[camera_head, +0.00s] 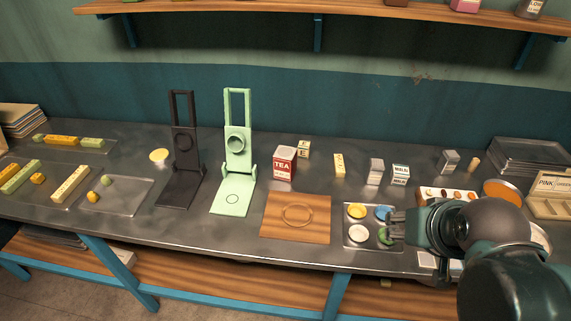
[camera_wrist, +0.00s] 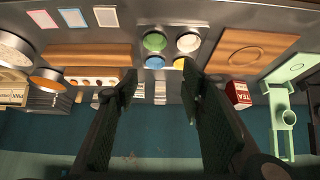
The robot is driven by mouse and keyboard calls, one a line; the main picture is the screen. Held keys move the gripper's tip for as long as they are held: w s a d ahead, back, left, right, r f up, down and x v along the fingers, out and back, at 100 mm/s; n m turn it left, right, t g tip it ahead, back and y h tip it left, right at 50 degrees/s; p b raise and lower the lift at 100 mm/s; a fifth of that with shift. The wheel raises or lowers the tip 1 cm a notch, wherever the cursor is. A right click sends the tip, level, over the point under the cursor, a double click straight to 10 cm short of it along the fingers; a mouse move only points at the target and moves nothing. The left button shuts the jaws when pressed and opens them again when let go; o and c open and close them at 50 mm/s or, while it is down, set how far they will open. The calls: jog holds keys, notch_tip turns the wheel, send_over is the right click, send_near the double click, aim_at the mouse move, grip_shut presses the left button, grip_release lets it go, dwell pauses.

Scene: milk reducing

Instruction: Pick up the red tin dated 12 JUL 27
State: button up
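A red tin with a white lower label reading TEA (camera_head: 284,163) stands upright on the counter behind the wooden board; no date is legible on it. In the wrist view the red tin (camera_wrist: 238,94) shows upside down, right of my fingers. My gripper (camera_head: 396,226) is over the right part of the counter, beside the small tray of coloured discs, to the right of and nearer than the tin. In the wrist view my gripper (camera_wrist: 159,82) has its two fingers wide apart with nothing between them.
A wooden board (camera_head: 268,229) lies in front of the tin. A pale green stand (camera_head: 238,160) and a black stand (camera_head: 183,145) are left of it. A small cream box (camera_head: 304,148) is close behind it. Small cartons (camera_head: 376,171) stand to its right. A shelf (camera_head: 350,10) hangs above.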

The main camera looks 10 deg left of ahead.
dwell(0.3)
jog(key=o, duration=0.7)
jog(key=shift+w+r, duration=0.1)
